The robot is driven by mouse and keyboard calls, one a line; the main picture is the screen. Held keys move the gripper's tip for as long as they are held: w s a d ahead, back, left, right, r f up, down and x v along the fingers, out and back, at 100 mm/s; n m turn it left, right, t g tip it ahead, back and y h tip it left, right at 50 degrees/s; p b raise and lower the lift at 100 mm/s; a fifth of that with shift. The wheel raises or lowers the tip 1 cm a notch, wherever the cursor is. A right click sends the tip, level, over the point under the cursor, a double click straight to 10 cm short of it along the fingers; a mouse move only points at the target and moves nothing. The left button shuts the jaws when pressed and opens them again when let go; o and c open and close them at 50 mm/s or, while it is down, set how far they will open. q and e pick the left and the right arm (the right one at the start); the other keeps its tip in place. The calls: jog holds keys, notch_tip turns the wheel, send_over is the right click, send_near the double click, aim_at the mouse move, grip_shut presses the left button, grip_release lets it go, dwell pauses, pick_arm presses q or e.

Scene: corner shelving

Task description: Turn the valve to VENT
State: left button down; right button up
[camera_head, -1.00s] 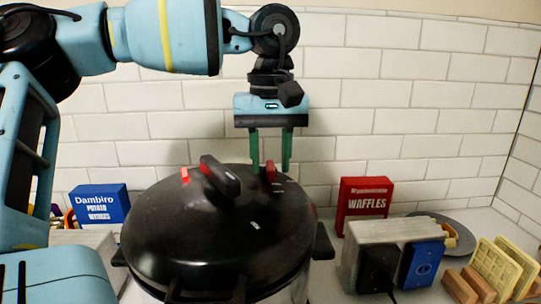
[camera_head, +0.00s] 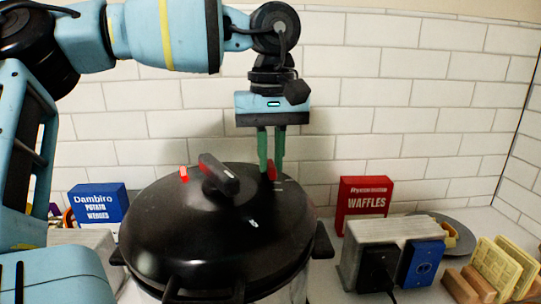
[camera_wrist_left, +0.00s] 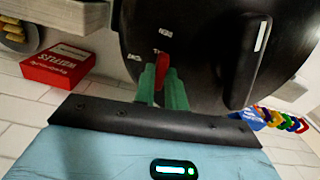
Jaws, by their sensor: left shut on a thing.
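A large black pressure cooker (camera_head: 200,235) stands on the counter with its lid on. A small red valve (camera_head: 271,170) sits at the back right of the lid. My left gripper (camera_head: 271,172) points down from above, its green fingers shut on the red valve. In the left wrist view the red valve (camera_wrist_left: 162,66) stands between the green fingertips, with small white labels on the lid around it, too blurred to read surely. The black lid handle (camera_head: 219,175) is left of the gripper in the head view. My right gripper is not in view.
A second red piece (camera_head: 184,174) is on the lid's left. A blue box (camera_head: 99,208) stands left of the cooker, a red waffles box (camera_head: 365,203) right of it. A grey outlet box (camera_head: 385,245) and a wooden rack (camera_head: 470,284) are further right. A tiled wall is close behind.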

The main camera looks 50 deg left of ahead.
pick_arm(q)
jog(key=n, duration=0.4)
jog(key=shift+w+d+b, duration=0.15)
jog(key=shift+w+b, duration=0.2)
jog(key=shift+b, duration=0.05)
jog(key=shift+w+n, duration=0.2)
jog(key=shift+n, duration=1)
jog(key=shift+w+n, duration=0.2)
jog(key=shift+n, duration=1)
jog(key=c, duration=1.4)
grip_release()
jog(key=shift+c, duration=0.2)
notch_tip(320, 180, up, 8)
jog(key=shift+f, duration=0.15)
